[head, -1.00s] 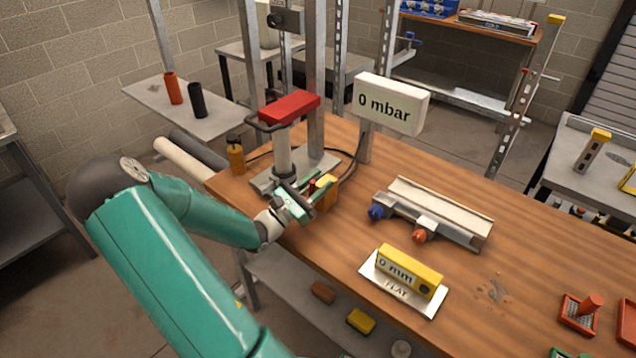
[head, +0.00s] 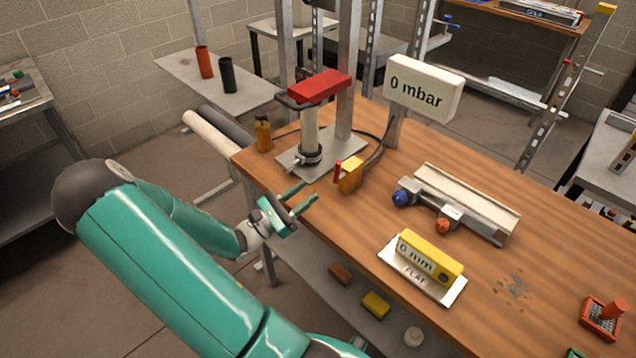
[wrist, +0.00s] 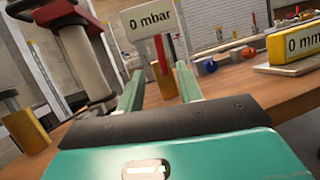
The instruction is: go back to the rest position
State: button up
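My gripper (head: 302,200) is open and empty at the table's left front edge. In the wrist view its two green fingers (wrist: 160,85) stand apart. A small yellow block with a red lever (head: 350,176) stands on the table just beyond the fingertips, apart from them. In the wrist view the red lever (wrist: 161,54) shows between the fingers. My teal arm reaches in from the lower left.
A pump with a red top (head: 319,87) stands behind the gripper, near an orange bottle (head: 263,133). A "0 mbar" display (head: 424,89), a grey rail fixture (head: 460,202) and a yellow "0 mm" gauge (head: 430,258) are to the right. Open floor lies left of the table.

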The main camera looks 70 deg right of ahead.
jog(key=shift+w+a+f, duration=0.15)
jog(key=shift+w+a, duration=0.05)
jog(key=shift+a, duration=0.1)
dwell(0.4)
jog(key=w+a+r+m+t+y, duration=0.2)
jog(key=w+a+m+t+y, duration=0.3)
jog(key=a, duration=0.6)
jog(key=w+a+r+m+t+y, duration=0.1)
jog(key=a+r+m+t+y, duration=0.25)
jog(key=a+y, duration=0.55)
jog(key=w+a+r+t+y, duration=0.1)
jog(key=a+r+t+y, duration=0.1)
jog(key=a+r+t, duration=0.3)
jog(key=w+a+r+t+y, duration=0.1)
jog(key=a+r+t, duration=0.4)
jog(key=a, duration=0.9)
notch_tip(320, 180, up, 3)
jog(key=shift+f+m+y, duration=0.2)
jog(key=shift+m+y, duration=0.2)
jog(key=shift+m, duration=0.05)
jog(key=shift+d+t, duration=0.1)
jog(key=shift+t, duration=0.15)
